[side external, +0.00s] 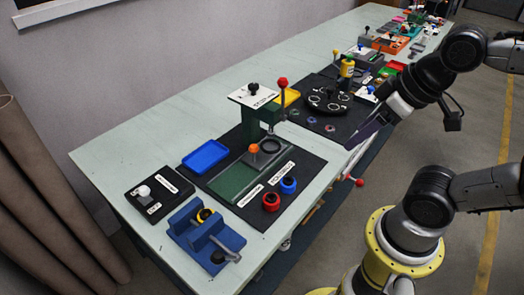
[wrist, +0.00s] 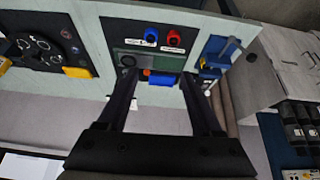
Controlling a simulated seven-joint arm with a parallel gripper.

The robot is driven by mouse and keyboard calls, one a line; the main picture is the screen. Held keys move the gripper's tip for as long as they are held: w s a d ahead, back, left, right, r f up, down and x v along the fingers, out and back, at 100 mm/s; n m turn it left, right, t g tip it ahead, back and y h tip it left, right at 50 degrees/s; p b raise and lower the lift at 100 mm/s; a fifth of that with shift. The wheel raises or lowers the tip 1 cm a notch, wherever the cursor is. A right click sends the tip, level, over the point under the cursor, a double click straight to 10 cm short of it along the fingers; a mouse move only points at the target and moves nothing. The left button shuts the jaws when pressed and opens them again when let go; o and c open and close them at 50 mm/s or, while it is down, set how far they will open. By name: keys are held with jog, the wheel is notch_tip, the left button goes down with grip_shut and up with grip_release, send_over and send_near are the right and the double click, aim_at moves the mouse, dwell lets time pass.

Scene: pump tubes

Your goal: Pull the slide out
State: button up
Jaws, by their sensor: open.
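The slide (side external: 262,158) is a grey block with an orange knob (side external: 253,148) on top. It sits in a green channel (side external: 233,182) on a black board, at the end beneath the green press post. A dark ring lies beside the knob. In the wrist view the orange knob (wrist: 147,72) shows small between my fingers, beside the blue tray. My gripper (side external: 353,146) is open and empty, in the air to the right of the board and well apart from the slide. Its two fingers (wrist: 157,72) stand wide apart in the wrist view.
The press (side external: 253,96) with a white top and red-knobbed lever (side external: 283,95) rises close behind the slide. A blue tray (side external: 205,157) and blue vise (side external: 206,236) stand left. A black dial (side external: 328,101) stands farther back.

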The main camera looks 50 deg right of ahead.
jog(key=w+d+r+n+g+h, duration=0.1)
jog(key=w+d+r+n, duration=0.1)
jog(key=w+r+n, duration=0.4)
jog(key=n+g+h, duration=0.2)
jog(key=n+g, duration=0.2)
jog(key=g, duration=0.1)
send_over(254, 152)
jog(key=w+a, duration=0.1)
jog(key=a, duration=0.1)
notch_tip(254, 152, down, 8)
jog(key=w+a+f+g, duration=0.1)
jog(key=w+f+g, duration=0.15)
jog(key=f, duration=0.85)
jog(key=shift+n+t+h, duration=0.25)
jog(key=shift+n+h, duration=0.05)
jog(key=shift+n, duration=0.1)
jog(key=x, duration=1.3)
jog(key=shift+w+f, duration=0.15)
jog(key=shift+f, duration=0.3)
grip_shut()
jog(key=shift+r, duration=0.1)
